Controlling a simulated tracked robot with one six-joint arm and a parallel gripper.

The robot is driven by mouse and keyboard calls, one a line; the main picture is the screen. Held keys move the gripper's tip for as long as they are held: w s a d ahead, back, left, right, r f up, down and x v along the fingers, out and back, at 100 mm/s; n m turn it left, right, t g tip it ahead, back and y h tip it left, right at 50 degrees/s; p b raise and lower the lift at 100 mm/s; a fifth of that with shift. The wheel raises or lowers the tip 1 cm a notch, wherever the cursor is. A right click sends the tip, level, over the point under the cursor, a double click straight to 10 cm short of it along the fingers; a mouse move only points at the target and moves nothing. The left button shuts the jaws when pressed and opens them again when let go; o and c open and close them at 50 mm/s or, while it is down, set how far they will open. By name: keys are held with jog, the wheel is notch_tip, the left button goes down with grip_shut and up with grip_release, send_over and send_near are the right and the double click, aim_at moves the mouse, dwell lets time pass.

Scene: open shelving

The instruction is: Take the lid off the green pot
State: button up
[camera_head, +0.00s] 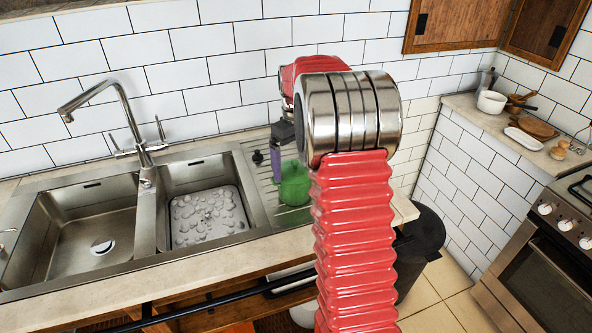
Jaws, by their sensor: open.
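The green pot (294,186) stands on the ribbed drainboard right of the sink. Its right side is partly hidden behind my red arm. Its rounded green lid appears to sit on top, though the seam is too small to make out. My gripper (287,141) is a small dark shape at the end of my arm, above the pot and slightly to its left in the picture. It is open, with nothing visible held in it. Its fingertips are small and partly hidden, and I cannot tell their exact distance from the lid.
A slim purple object (276,165) shows left of the pot, beside a small black item (257,157). The steel double sink (152,222) and tall faucet (127,112) are to the left. A tiled wall (237,69) stands behind. A dark bin (424,234) and stove (540,262) are right.

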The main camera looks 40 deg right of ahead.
jog(key=shift+s+f, duration=0.1)
jog(key=shift+f, duration=0.05)
jog(key=c, duration=1.2)
jog(key=shift+c, duration=0.2)
